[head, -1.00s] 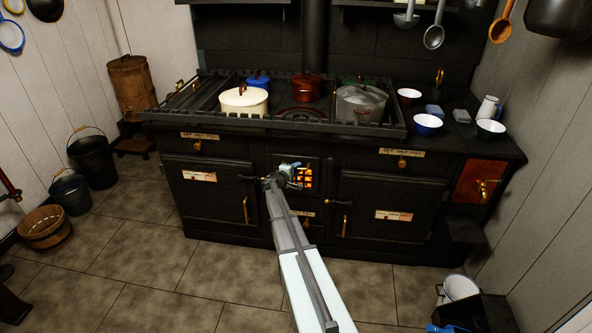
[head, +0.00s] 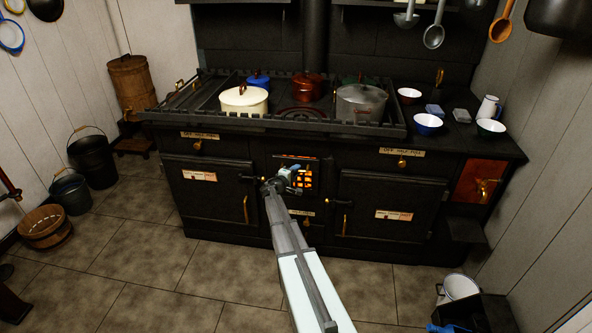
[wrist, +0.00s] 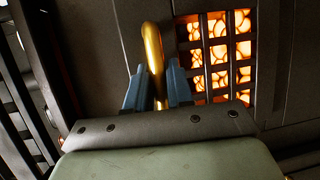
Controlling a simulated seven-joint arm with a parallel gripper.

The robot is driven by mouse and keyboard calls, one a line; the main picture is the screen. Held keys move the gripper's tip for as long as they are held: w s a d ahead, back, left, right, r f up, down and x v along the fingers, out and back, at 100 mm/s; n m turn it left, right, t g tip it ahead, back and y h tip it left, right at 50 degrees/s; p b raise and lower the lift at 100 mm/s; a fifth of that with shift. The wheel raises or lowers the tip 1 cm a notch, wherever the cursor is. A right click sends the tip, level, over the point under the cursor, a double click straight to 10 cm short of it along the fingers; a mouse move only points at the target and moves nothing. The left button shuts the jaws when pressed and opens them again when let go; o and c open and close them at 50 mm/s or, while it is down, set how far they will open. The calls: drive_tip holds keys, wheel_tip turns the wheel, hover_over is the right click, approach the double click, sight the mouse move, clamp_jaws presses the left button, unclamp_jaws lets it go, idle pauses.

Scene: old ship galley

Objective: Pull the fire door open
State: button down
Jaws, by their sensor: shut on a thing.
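The fire door (head: 307,183) is a small dark panel in the middle of the black stove front, with an orange-glowing grate. The grate fills the upper right of the wrist view (wrist: 216,58). Its upright brass handle (wrist: 153,50) stands just left of the grate there. My gripper (wrist: 158,88) is shut on this handle, one blue-grey finger on each side. In the head view my gripper (head: 290,174) is in front of the fire door and hides its left part and the handle. I cannot tell whether the door stands slightly ajar.
The stove has larger oven doors to the left (head: 205,208) and right (head: 385,195). Pots stand behind the top rail, among them a cream pot (head: 243,101) and a grey pot (head: 361,104). Buckets (head: 92,162) stand at the left wall. The tiled floor (head: 150,270) before the stove is mostly clear.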

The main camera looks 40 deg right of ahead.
drive_tip(key=s+a+f+m+t+h, duration=0.1)
drive_tip(key=s+a+f+m+h, duration=0.1)
drive_tip(key=s+a+f+h, duration=0.2)
drive_tip(key=shift+s+a+f+t+h, duration=0.35)
drive_tip(key=shift+s+a+f, duration=1.6)
drive_tip(key=shift+f, duration=0.9)
drive_tip(key=c, duration=1.1)
unclamp_jaws()
drive_tip(key=v, duration=1.3)
drive_tip(key=shift+a+f, duration=0.25)
drive_tip(key=shift+a, duration=0.05)
drive_tip(key=shift+s, duration=0.1)
